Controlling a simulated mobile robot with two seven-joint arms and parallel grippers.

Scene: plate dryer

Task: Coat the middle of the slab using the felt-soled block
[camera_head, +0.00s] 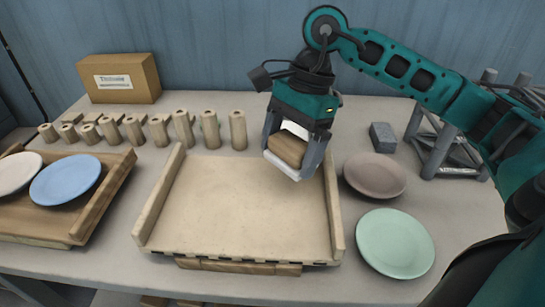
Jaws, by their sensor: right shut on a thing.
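The slab (235,211) is a pale tan board between two raised wooden side rails, in the middle of the table. My right gripper (291,158) is shut on the felt-soled block (287,150), a wooden block with a white sole. It holds the block over the back right part of the slab, near the right rail. The block looks tilted, and I cannot tell whether its sole touches the slab. No left gripper shows in the head view.
A wooden tray (80,223) with a blue plate (65,179) and a pale plate (17,172) stands at left. Several wooden pegs (184,129) line the back, near a cardboard box (121,80). At right are a brown plate (375,175), a mint plate (395,243) and a grey block (383,137).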

